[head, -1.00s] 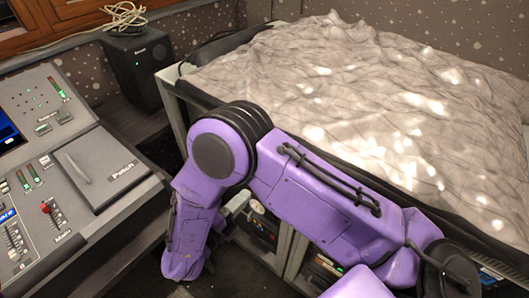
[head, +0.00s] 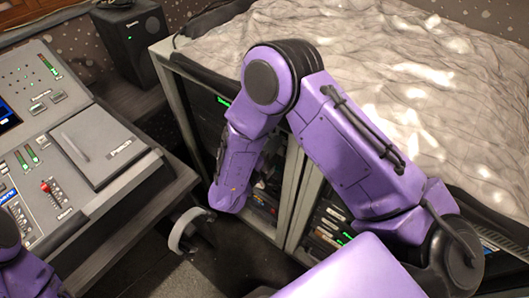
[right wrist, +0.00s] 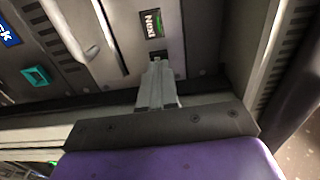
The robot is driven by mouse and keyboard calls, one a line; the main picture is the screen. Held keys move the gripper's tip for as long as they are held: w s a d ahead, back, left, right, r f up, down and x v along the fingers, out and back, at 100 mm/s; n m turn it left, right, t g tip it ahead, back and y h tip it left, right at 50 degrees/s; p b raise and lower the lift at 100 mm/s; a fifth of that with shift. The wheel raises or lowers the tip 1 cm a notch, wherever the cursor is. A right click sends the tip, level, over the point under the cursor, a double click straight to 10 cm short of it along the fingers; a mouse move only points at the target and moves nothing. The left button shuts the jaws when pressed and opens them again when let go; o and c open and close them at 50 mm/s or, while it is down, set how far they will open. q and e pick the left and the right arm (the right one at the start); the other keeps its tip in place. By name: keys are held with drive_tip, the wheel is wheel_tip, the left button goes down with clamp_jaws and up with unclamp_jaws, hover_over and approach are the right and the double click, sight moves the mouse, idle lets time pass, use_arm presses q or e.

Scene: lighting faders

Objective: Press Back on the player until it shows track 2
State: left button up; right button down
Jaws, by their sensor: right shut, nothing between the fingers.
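In the right wrist view the grey face of a unit, which I take for the player (right wrist: 105,65), fills the upper part. It has a dark label in pale green letters, apparently "Next" (right wrist: 152,24), a blue label ending in "k" (right wrist: 8,32), cut off by the left edge, and a teal button or light (right wrist: 37,76). My right gripper (right wrist: 156,66) is shut and empty, its tips just below the "Next" label. I cannot tell whether they touch the face. No track number is readable. In the head view my forearm hides the right gripper. My left gripper is out of view.
In the head view a mixing desk (head: 130,188) stands at the left and a black speaker (head: 133,42) behind it. Rack bays (head: 328,225) with lit units sit under a cloth-covered top (head: 400,75). A pale curved object (head: 180,238) is beside my forearm.

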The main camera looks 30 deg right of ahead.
drive_tip(key=shift+w+d, duration=0.2)
drive_tip(key=shift+d, duration=0.35)
drive_tip(key=shift+d, duration=0.1)
